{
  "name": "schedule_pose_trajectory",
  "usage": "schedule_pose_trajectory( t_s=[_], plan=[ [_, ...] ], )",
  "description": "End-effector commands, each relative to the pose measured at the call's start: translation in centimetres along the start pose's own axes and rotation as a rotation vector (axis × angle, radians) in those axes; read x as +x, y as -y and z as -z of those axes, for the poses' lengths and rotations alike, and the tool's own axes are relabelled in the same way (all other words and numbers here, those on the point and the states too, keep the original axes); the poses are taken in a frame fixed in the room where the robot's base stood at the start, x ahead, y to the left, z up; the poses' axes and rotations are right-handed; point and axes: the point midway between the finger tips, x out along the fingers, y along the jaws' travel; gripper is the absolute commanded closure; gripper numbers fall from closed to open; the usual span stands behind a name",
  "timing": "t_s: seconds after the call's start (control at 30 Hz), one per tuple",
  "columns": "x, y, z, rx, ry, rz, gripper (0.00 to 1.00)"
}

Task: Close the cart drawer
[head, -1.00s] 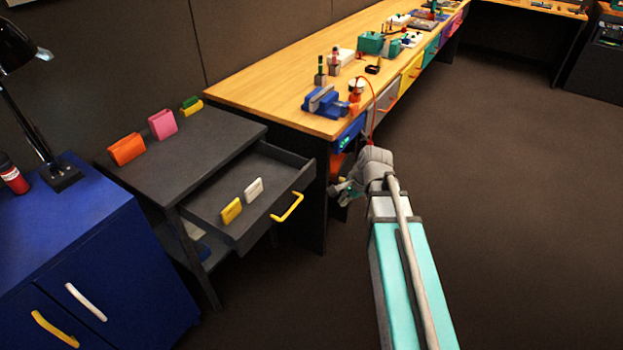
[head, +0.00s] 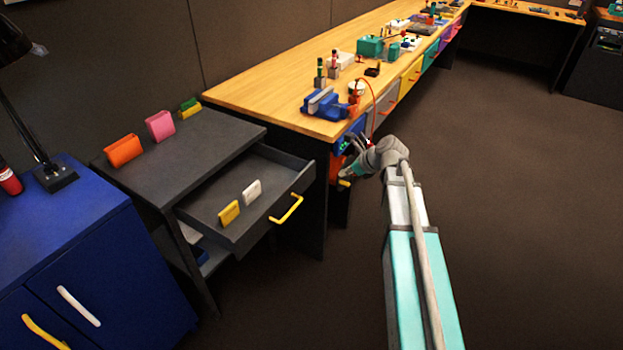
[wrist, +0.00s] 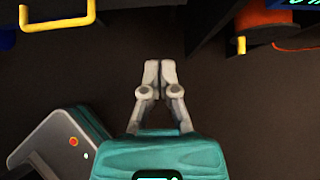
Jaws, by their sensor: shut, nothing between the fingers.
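The dark grey cart (head: 185,143) stands left of the wooden bench. Its drawer (head: 228,228) is pulled out toward the right and holds a yellow block (head: 228,213) and a white block (head: 252,190). The drawer has a yellow handle (head: 287,208), which also shows at the upper left of the wrist view (wrist: 57,24). My gripper (wrist: 156,68) is shut and empty in the wrist view, to the right of the handle and apart from it. In the head view my gripper (head: 345,168) is beyond the handle, close to the bench end, and small.
The wooden bench (head: 270,95) with colored drawers and tools is behind my gripper. A blue cabinet (head: 90,260) with a black lamp (head: 50,170) stands at left. An orange object (wrist: 265,25) is at the upper right of the wrist view. Open floor (head: 510,200) lies right.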

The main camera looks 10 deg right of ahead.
Motion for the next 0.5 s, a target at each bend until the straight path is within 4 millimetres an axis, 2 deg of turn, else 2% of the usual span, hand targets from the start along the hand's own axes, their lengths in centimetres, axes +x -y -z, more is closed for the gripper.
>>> schedule_pose_trajectory(
  t_s=[0.27, 0.5],
  plan=[
    [0.1, -0.1, 0.0, -0.003, -0.001, -0.001, 1.00],
    [1.0, 0.0, 0.1, -0.004, -0.002, -0.001, 1.00]
  ],
)
